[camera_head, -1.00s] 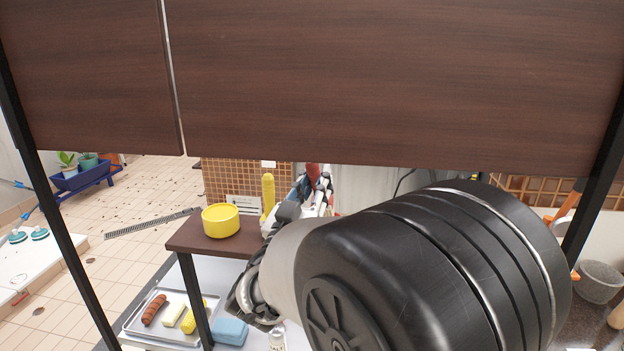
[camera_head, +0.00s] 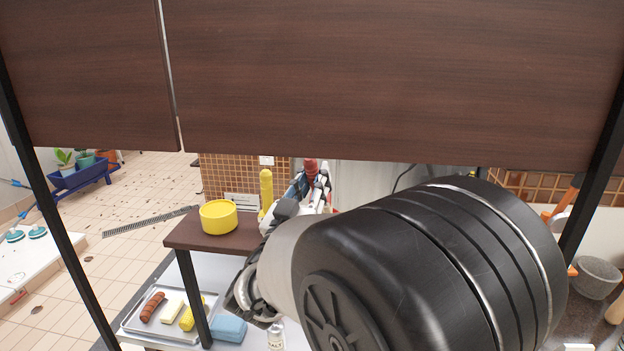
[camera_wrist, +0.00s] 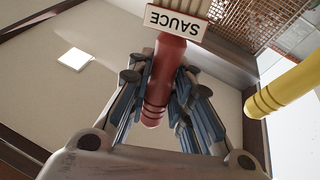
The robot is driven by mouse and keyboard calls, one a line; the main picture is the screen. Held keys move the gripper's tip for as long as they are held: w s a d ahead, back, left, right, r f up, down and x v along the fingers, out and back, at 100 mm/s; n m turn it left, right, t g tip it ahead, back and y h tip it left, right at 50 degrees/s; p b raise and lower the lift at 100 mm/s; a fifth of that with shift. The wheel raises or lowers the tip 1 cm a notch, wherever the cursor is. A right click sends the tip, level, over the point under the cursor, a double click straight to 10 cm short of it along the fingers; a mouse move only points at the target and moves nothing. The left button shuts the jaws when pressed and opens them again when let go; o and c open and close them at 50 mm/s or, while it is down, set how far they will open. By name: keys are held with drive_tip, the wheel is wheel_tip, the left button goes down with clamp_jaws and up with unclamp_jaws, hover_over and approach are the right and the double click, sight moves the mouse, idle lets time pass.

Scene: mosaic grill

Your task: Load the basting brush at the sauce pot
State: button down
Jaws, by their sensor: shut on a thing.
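My gripper (camera_wrist: 160,95) is shut on the red handle of a brush (camera_wrist: 168,62) in the wrist view. The brush has a white label reading SAUCE (camera_wrist: 178,20), upside down in that view, with pale bristle-like strands beyond it, cut off by the frame. In the head view the red handle end (camera_head: 311,165) sticks up above my gripper (camera_head: 312,192); the lower part is hidden. A round yellow pot (camera_head: 219,217) stands on the dark wooden shelf (camera_head: 190,235), left of my gripper. I cannot tell whether it is the sauce pot.
A yellow upright handle (camera_head: 266,188) stands close left of my gripper; it also shows in the wrist view (camera_wrist: 285,88). A tray (camera_head: 135,322) with food and a blue block (camera_head: 229,329) lie below. A large dark wooden panel (camera_head: 380,80) blocks the upper view.

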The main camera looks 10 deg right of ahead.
drive_tip(key=shift+f+b, duration=0.45)
drive_tip(key=shift+b, duration=0.05)
idle(1.5)
drive_tip(key=shift+r+p, duration=2.3)
drive_tip(key=shift+r, duration=1.35)
drive_tip(key=shift+f, duration=0.1)
